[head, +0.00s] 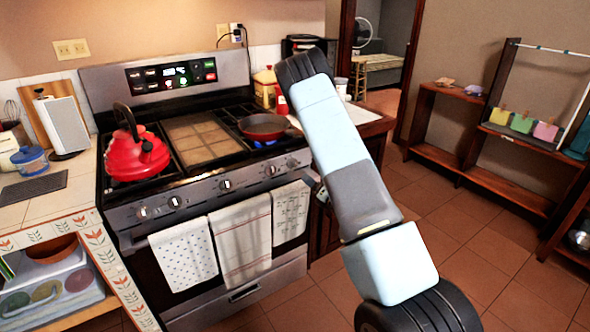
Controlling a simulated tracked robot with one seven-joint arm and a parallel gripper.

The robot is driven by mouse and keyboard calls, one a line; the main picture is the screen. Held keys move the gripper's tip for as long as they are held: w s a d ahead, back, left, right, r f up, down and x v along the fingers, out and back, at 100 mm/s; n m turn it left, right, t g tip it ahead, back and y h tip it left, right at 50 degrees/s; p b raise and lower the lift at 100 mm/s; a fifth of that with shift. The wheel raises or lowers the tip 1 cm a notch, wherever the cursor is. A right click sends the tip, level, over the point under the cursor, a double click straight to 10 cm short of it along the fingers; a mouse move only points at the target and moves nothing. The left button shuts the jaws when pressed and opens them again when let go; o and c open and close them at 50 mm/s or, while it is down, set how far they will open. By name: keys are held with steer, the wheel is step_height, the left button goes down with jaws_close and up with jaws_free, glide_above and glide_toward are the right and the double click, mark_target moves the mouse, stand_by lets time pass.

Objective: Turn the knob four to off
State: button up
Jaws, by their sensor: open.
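The stove (215,190) has a row of several knobs along its front panel. Counting from the left, the fourth knob (270,170) is right of the panel's middle, with another knob (292,162) close to its right. No labels can be read, and the knob's exact angle is too small to tell. A blue flame (265,143) shows at the front right burner, below a red pan (264,127). My arm rises at the right of the stove and bends at the top. My gripper cannot be made out; the arm seems to hide it.
A red kettle (137,150) stands on the left burners. Towels (241,238) hang on the oven front below the knobs. A tiled counter (40,205) adjoins the stove's left side. Wooden shelves (500,185) stand at the right, with open tiled floor (490,255) before them.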

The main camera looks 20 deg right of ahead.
mark_target(294, 167)
steer(key=x, duration=1.2)
steer(key=shift+w+a, duration=0.1)
steer(key=shift+w, duration=0.15)
steer(key=c, duration=1)
